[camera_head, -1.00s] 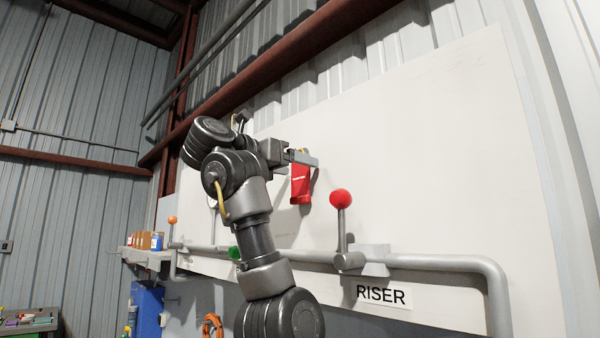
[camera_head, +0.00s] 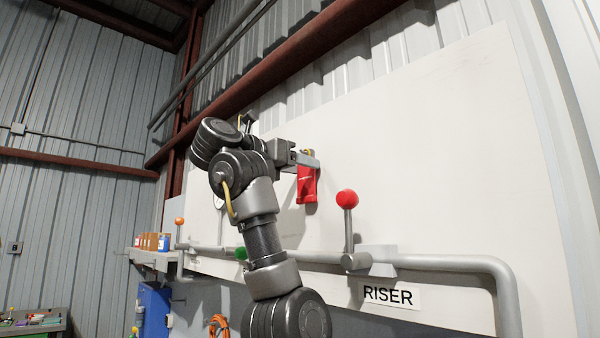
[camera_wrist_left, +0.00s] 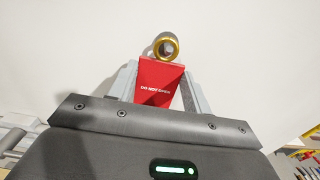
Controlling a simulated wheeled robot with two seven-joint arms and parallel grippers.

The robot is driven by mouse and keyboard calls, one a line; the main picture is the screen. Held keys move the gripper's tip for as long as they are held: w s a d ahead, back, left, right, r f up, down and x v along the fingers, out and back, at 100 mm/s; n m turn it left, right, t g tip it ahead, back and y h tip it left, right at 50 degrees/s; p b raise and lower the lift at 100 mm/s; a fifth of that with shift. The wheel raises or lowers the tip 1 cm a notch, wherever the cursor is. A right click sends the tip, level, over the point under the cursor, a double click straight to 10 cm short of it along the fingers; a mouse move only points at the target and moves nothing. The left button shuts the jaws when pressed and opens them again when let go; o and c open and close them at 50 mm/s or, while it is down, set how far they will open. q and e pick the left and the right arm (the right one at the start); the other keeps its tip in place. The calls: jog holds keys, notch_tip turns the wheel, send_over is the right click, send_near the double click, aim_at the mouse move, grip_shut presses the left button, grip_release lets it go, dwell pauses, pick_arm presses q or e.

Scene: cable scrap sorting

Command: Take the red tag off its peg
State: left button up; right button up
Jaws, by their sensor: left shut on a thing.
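The red tag (camera_head: 307,186) hangs against the white wall panel, with white lettering on its face. In the left wrist view the tag (camera_wrist_left: 158,84) sits between the two grey fingers of my left gripper (camera_head: 310,161), which is shut on it. A round peg with a brass-coloured end (camera_wrist_left: 166,46) stands at the tag's top edge. I cannot tell whether the tag's hole is still around the peg. The fingers hide part of the tag's upper end in the head view. My right gripper is not in view.
A lever with a red ball knob (camera_head: 347,199) stands right of the tag, on a grey pipe (camera_head: 440,262) running along the panel. A RISER label (camera_head: 388,296) is below. A shelf (camera_head: 154,258) with small containers is at the left. The panel above the lever is clear.

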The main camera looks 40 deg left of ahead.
pick_arm(q)
jog(key=s+a+b, duration=0.1)
jog(key=s+b, duration=1.3)
jog(key=s, duration=0.4)
jog(key=shift+a+r, duration=0.2)
jog(key=shift+a, duration=0.05)
jog(key=shift+s, duration=0.1)
